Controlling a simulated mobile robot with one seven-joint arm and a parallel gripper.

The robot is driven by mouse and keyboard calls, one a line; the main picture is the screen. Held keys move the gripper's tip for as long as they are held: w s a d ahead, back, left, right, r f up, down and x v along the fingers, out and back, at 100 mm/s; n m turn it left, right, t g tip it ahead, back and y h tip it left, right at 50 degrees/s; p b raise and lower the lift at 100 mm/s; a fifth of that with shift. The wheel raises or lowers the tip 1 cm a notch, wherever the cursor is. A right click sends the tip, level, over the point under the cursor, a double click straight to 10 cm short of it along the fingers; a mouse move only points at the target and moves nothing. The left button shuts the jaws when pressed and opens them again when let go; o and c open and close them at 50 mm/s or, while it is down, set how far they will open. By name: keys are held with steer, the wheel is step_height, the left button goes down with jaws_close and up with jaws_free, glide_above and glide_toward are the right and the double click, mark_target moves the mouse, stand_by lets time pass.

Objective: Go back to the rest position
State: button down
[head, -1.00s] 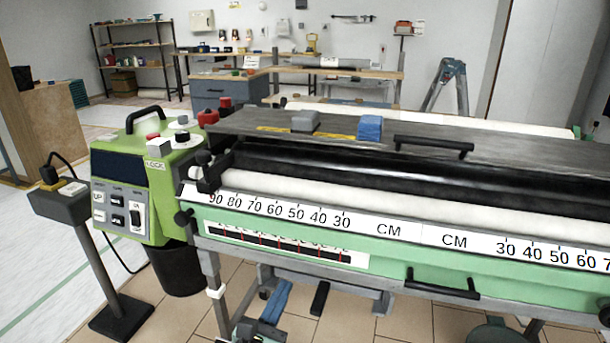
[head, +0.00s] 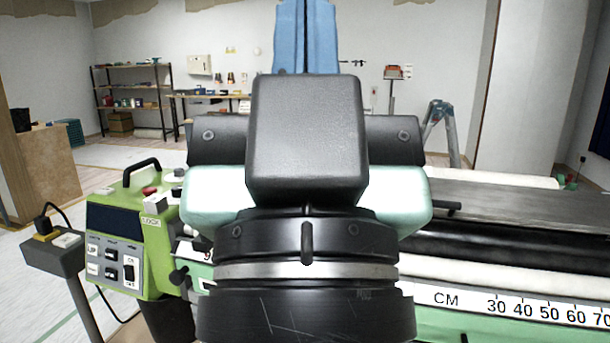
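My arm's black end section, with a silver ring, fills the middle of the head view, seen from behind. My gripper (head: 306,130) is at its upper end, with a black block and pale green side parts. A blue piece (head: 305,38) rises beyond the block to the top edge of the view. The fingertips are hidden or cannot be made out, so I cannot tell whether the gripper is open or shut.
The green wallpaper pasting machine (head: 134,226) stands ahead, its middle hidden behind my arm. Its centimetre scale (head: 520,305) runs along the front right. A small grey stand (head: 54,256) is at the left. Shelves (head: 137,90) and a stepladder (head: 442,125) stand farther back.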

step_height(320, 180, up, 26)
steer(key=p, duration=2.3)
steer(key=shift+f, duration=0.25)
